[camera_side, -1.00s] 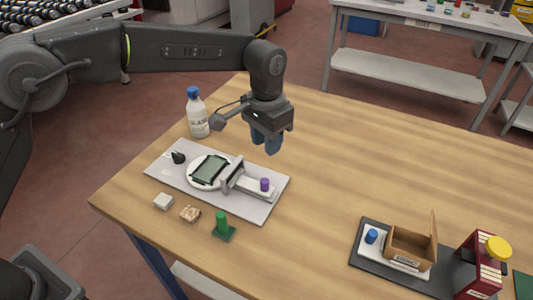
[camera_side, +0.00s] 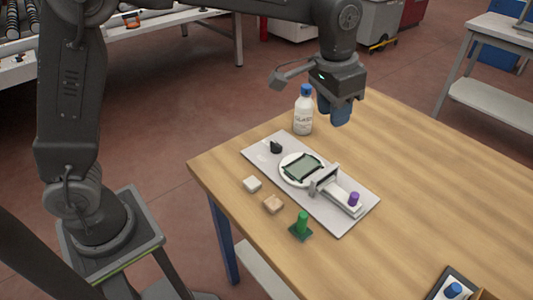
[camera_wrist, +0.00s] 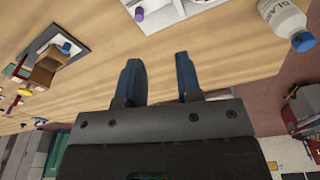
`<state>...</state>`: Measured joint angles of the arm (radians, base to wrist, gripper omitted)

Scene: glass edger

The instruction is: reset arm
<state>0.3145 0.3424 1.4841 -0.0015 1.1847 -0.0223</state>
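My gripper (camera_side: 335,108) hangs in the air above the far part of the wooden table, just right of the white bottle with a blue cap (camera_side: 303,112). In the wrist view its two blue fingers (camera_wrist: 160,80) stand apart with nothing between them, so it is open. Below it on the table lies the grey board (camera_side: 342,219). The board bears a white round plate with a dark green square piece (camera_side: 303,167), a small slide with a purple knob (camera_side: 354,199) and a black knob (camera_side: 276,147).
A white block (camera_side: 252,184), a tan block (camera_side: 273,204) and a green peg on a base (camera_side: 302,223) stand along the board's near side. A dark tray with a blue-capped item (camera_side: 453,290) is cut off at the bottom right.

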